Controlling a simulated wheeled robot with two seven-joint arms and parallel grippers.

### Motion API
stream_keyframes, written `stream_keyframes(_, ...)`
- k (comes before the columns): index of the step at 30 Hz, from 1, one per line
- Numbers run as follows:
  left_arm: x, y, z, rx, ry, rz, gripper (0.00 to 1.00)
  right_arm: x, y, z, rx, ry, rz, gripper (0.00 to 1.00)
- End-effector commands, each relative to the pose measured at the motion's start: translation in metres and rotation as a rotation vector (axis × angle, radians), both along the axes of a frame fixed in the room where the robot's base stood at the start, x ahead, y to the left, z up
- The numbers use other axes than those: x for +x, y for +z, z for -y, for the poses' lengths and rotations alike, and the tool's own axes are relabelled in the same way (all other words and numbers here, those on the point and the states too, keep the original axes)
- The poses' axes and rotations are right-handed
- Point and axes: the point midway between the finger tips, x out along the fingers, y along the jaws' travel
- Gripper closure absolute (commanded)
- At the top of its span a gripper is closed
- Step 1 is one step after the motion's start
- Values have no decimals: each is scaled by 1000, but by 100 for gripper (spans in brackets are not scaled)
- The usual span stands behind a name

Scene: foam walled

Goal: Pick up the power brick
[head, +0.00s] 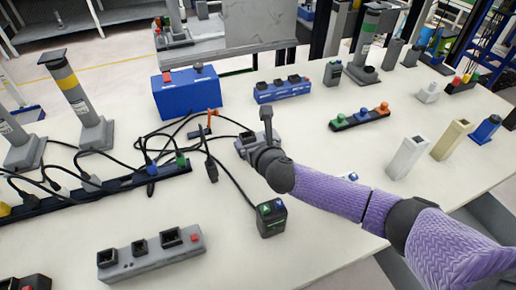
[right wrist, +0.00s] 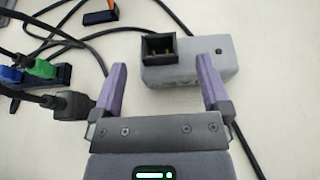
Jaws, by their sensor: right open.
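A grey power brick (right wrist: 190,62) with a black socket on one end lies on the white table. In the right wrist view it is just ahead of my right gripper (right wrist: 162,68), whose two purple fingers are spread apart with nothing held between them. The near edge of the brick is at about fingertip level; whether the fingers touch it I cannot tell. In the head view the brick (head: 243,145) is largely hidden by my right wrist. My left gripper is not in view.
Black cables tangle left of the brick, by a long power strip (head: 150,178). A blue box (head: 187,95) stands behind. A dark box with green and blue buttons (head: 271,220) and a grey socket strip (head: 150,255) are nearer. Table right of centre is partly clear.

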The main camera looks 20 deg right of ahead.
Motion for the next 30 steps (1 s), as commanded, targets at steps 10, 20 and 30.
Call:
stream_keyframes(10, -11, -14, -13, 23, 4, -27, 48, 23, -10, -1, 0, 0, -1, 3)
stream_keyframes(20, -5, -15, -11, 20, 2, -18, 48, 23, -10, -1, 1, 0, -1, 66)
stream_keyframes(30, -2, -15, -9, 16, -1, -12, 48, 23, -10, -1, 1, 0, 0, 100)
